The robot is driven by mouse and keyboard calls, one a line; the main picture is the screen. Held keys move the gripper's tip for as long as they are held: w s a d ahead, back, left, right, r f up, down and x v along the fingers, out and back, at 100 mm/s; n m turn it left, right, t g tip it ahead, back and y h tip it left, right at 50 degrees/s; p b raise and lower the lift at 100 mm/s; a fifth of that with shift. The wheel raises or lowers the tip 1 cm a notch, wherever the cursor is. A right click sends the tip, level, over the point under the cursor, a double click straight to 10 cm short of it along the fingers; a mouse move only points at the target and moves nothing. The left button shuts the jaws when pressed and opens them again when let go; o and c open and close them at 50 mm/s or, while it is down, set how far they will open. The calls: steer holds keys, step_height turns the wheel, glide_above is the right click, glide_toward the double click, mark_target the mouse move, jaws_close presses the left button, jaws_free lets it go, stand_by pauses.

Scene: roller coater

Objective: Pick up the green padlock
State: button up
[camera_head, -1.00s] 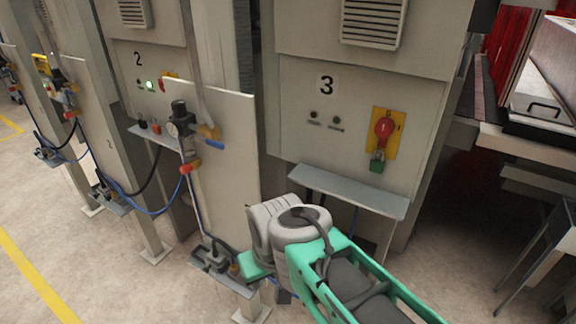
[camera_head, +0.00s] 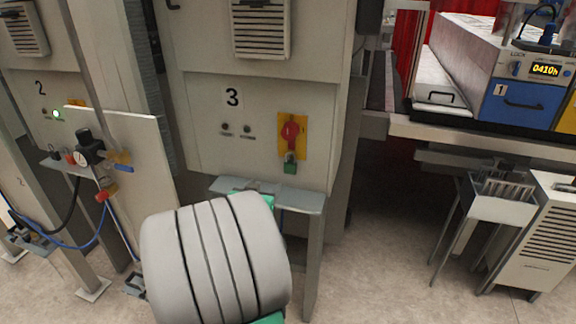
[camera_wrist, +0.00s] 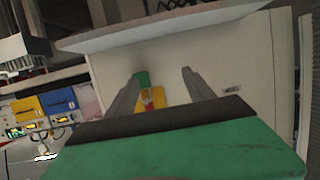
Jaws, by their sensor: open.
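The green padlock (camera_head: 290,166) hangs below a red rotary switch (camera_head: 291,131) on a yellow plate, on the grey panel marked 3. In the wrist view the green padlock (camera_wrist: 143,79) shows near the tip of the left finger, with the yellow and red switch (camera_wrist: 152,98) beside it. My gripper (camera_wrist: 160,74) is open and empty, its two grey fingers apart and pointing toward the panel. I cannot tell how far the fingertips are from the padlock.
A grey shelf (camera_head: 270,194) juts out under the switch on panel 3. A white upright board (camera_head: 128,165) with a gauge and hoses stands to the left. A white stand (camera_head: 489,207) and a blue-fronted unit (camera_head: 521,103) are on the right. Floor between is clear.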

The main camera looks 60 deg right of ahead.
steer(key=g+h, duration=0.1)
steer(key=h, duration=0.1)
glide_toward(289, 166)
steer(key=x, duration=0.2)
steer(key=shift+m, duration=0.4)
steer(key=p+x, duration=0.3)
steer(key=x, duration=0.4)
steer(key=shift+d, duration=0.3)
jaws_close()
